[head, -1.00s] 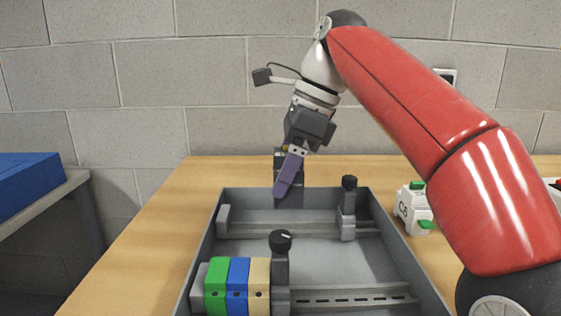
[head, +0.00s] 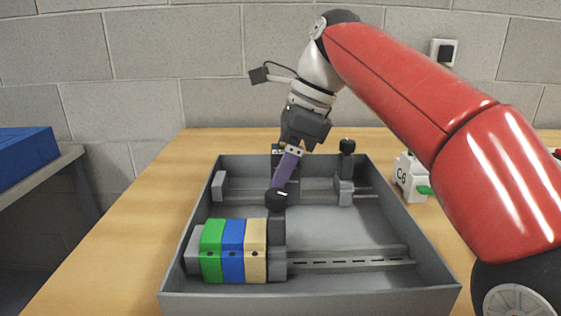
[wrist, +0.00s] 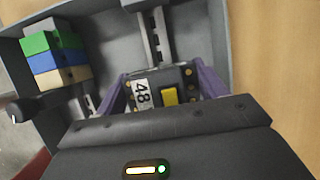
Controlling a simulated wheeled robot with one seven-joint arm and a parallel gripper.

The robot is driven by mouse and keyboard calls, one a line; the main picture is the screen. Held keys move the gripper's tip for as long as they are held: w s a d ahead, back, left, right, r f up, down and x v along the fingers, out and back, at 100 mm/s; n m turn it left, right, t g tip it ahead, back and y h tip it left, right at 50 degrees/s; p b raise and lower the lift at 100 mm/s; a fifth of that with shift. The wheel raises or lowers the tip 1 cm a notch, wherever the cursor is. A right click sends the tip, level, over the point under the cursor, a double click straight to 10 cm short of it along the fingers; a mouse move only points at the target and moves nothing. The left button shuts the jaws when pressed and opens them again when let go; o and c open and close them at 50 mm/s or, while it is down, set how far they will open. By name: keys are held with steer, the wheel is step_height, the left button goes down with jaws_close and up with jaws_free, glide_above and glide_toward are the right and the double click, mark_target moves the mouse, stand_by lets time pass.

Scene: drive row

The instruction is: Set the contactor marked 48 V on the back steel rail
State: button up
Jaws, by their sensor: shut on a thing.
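My gripper (head: 284,182), with purple fingers, is shut on a dark contactor (wrist: 185,79). In the wrist view it shows a white label reading 48 and a yellow patch, with a finger at each side. In the head view the contactor (head: 277,160) is mostly hidden behind the finger and a black knob. It is over the back part of the grey tray. The back steel rail (head: 320,197) runs across there, between a grey end block (head: 219,186) and a black-knobbed stop (head: 346,185). I cannot tell whether the contactor touches the rail.
On the front rail (head: 340,264) sit green (head: 212,250), blue (head: 233,250) and tan (head: 256,250) modules, beside a black-knobbed stop (head: 278,245); the rail's right part is bare. A white C6 unit (head: 405,178) stands right of the tray (head: 310,300).

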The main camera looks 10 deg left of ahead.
steer(key=shift+f+b, duration=0.3)
steer(key=shift+f, duration=0.2)
stand_by(0.6)
steer(key=o, duration=1.3)
steer(key=p+v, duration=0.2)
steer(key=v, duration=0.4)
steer(key=shift+r+p, duration=0.35)
steer(key=shift+w+d+r, duration=0.1)
steer(key=shift+d+r, duration=0.25)
steer(key=shift+r, duration=0.15)
